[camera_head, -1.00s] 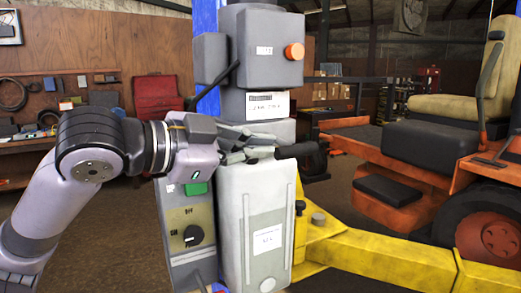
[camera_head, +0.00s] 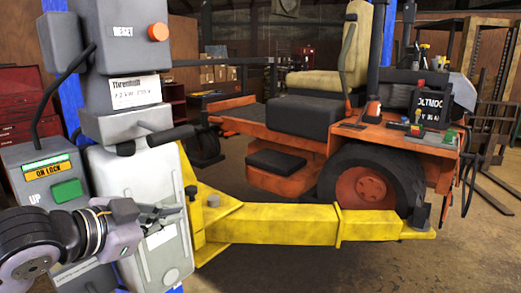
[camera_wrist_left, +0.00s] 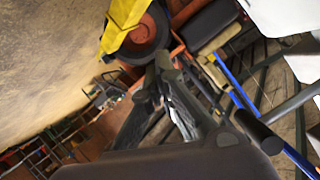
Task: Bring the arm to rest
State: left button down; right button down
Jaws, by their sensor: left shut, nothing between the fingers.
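My left arm comes in at the lower left of the head view. Its gripper (camera_head: 166,212) is in front of the grey lower housing (camera_head: 150,255) of the lift column. The fingers are together with nothing between them. In the left wrist view the dark fingers (camera_wrist_left: 158,75) meet near the picture's middle, with the mower's wheel (camera_wrist_left: 150,35) beyond them. Whether the gripper touches the housing cannot be told. My right gripper is not in view.
The lift's control box (camera_head: 50,175) with a green button stands at the left, a black handle (camera_head: 165,138) above my gripper. Floor is free at the lower right.

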pick_arm(q)
jog(key=s+f+n+g+y, duration=0.1)
jog(key=s+f+n+g, duration=0.15)
jog(key=f, duration=0.95)
jog(key=s+f+n+g+y, duration=0.15)
jog(key=s+f, duration=0.25)
jog(key=f, duration=0.7)
jog(key=s+a+f+n+g+y, duration=0.2)
jog(key=s+f+n, duration=0.1)
jog(key=s+f, duration=0.65)
jog(key=s+a+f+n+g+y, duration=0.1)
jog(key=s+f+n+g+y, duration=0.15)
jog(key=s+f, duration=0.65)
jog(key=s+f+g+b, duration=0.1)
jog(key=s+f, duration=0.1)
jog(key=f, duration=1.3)
jog(key=s+f, duration=0.2)
jog(key=f, duration=1.2)
jog(key=s+a+f+g+b, duration=0.1)
jog(key=s+a+f, duration=0.2)
jog(key=s+f, duration=1)
jog(key=shift+s+f, duration=0.35)
jog(key=shift+s, duration=0.55)
